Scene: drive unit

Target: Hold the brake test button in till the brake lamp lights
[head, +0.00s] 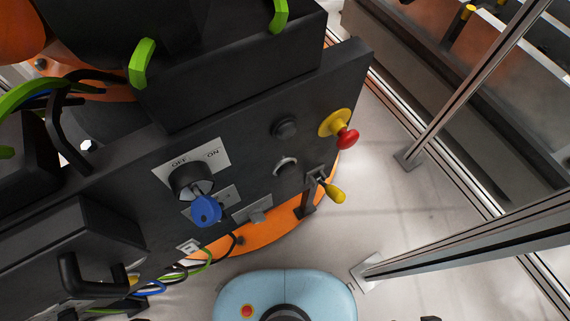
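The dark drive unit panel (240,135) fills the middle of the head view. A black round knob or button (285,128) sits on its upper right part. Below it is a round button-like fitting with a pale ring (286,167). I cannot tell which of the two is the brake test button and which, if either, is the brake lamp. Neither one glows. Neither gripper can be made out. Small dark shapes at the bottom edge are too cut off to identify.
A rotary switch (190,180) marked OFF and ON has a blue key tag (206,211) below it. A red mushroom button (347,138) on yellow and a yellow-handled lever (333,191) stick out at right. Metal posts (470,90) stand farther right. Floor (400,215) between is clear.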

